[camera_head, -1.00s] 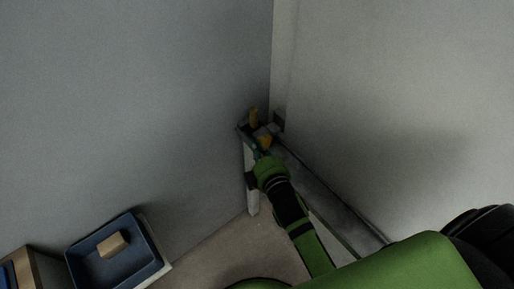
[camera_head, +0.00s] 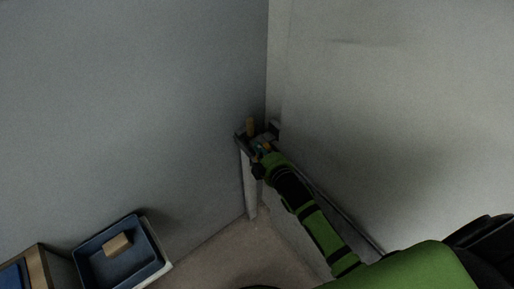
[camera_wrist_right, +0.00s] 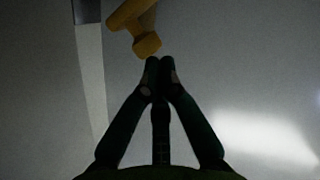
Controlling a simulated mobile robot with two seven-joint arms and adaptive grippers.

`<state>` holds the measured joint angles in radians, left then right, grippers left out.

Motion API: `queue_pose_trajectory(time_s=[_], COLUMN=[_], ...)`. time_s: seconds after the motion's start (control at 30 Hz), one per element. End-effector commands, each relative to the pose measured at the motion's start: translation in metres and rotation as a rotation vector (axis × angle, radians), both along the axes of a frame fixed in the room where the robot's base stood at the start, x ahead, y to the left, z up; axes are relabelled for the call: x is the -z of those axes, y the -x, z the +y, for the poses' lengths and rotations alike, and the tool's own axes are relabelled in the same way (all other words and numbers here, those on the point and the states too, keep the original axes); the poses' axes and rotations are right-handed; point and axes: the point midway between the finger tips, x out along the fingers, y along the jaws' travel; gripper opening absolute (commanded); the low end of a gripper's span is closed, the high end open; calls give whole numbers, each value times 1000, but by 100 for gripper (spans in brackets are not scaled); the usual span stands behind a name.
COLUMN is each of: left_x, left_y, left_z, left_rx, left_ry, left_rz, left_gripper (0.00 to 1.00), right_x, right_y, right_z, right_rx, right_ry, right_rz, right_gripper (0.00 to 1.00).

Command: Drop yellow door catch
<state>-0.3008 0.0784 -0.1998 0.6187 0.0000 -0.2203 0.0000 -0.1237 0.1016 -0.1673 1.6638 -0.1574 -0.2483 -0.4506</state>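My left gripper is not in view.
A pale post (camera_head: 249,188) stands below the corner ledge. A blue tray (camera_head: 153,251) with a tan block (camera_head: 118,245) is at lower left, beside a wooden-edged box (camera_head: 40,268). Walls close in on both sides. Bare floor (camera_head: 225,258) shows between.

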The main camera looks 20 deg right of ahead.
Motion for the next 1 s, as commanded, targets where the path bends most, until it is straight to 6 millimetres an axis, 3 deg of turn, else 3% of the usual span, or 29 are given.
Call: queue_pose_trajectory(time_s=[0.03, 0.2, 0.6, 1.0], left_x=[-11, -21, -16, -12], left_y=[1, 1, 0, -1], left_z=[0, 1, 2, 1], left_rx=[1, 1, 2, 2], left_ry=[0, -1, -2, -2], left_rz=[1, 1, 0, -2], left_gripper=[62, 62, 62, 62], right_x=[-6, -1, 14, 19], right_y=[-2, -7, -15, -18], right_z=[-6, -19, -41, -48], right_rx=[-2, -2, -1, -1], right_ry=[-35, -187, -474, -482], right_rz=[16, 72, 174, 174], right_gripper=[0, 0, 0, 0])
